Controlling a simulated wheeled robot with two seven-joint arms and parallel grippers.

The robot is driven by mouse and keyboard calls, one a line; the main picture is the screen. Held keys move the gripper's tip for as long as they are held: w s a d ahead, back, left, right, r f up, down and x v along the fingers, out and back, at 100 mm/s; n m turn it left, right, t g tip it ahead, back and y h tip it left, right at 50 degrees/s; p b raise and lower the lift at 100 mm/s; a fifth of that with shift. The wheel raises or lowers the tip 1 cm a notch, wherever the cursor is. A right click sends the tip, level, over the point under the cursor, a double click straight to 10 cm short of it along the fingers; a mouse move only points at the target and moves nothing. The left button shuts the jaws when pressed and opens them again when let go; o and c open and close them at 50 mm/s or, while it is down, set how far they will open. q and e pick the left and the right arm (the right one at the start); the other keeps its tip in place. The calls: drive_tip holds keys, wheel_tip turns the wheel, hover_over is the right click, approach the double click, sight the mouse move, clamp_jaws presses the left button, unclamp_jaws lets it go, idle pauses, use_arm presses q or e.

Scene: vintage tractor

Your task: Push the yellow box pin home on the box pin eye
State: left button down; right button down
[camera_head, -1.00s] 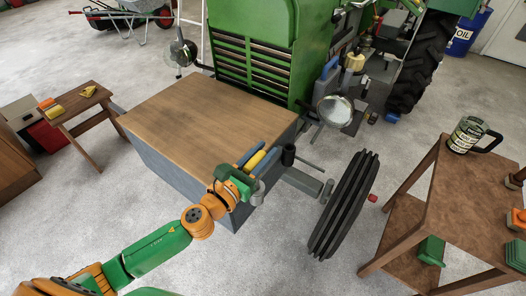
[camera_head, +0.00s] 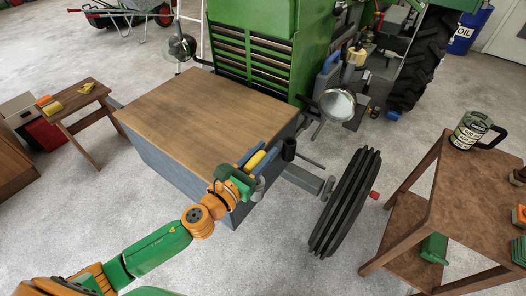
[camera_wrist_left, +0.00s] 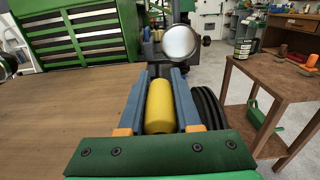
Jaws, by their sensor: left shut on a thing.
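The yellow box pin (camera_head: 256,160) is a yellow cylinder held between the two blue fingers of my left gripper (camera_head: 253,157), at the right front corner of the wooden-topped box. In the left wrist view the pin (camera_wrist_left: 159,106) lies lengthwise between the fingers, pointing away from the wrist. A dark upright cylinder (camera_head: 289,149) stands just beyond the fingertips, and it may be part of the eye. I cannot make out the box pin eye itself or whether the pin is in it. My right gripper is not in view.
The box with a wooden top (camera_head: 205,105) fills the middle, its top clear. A black ribbed tyre (camera_head: 345,203) stands to the right of the gripper. A round headlamp (camera_head: 337,105) is beyond it. A brown table (camera_head: 455,205) with a jug (camera_head: 470,130) stands at the right.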

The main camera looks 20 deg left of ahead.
use_arm(q)
drive_tip(key=shift+f+b, duration=1.55)
drive_tip(key=shift+f, duration=0.2)
drive_tip(key=c, duration=0.5)
unclamp_jaws()
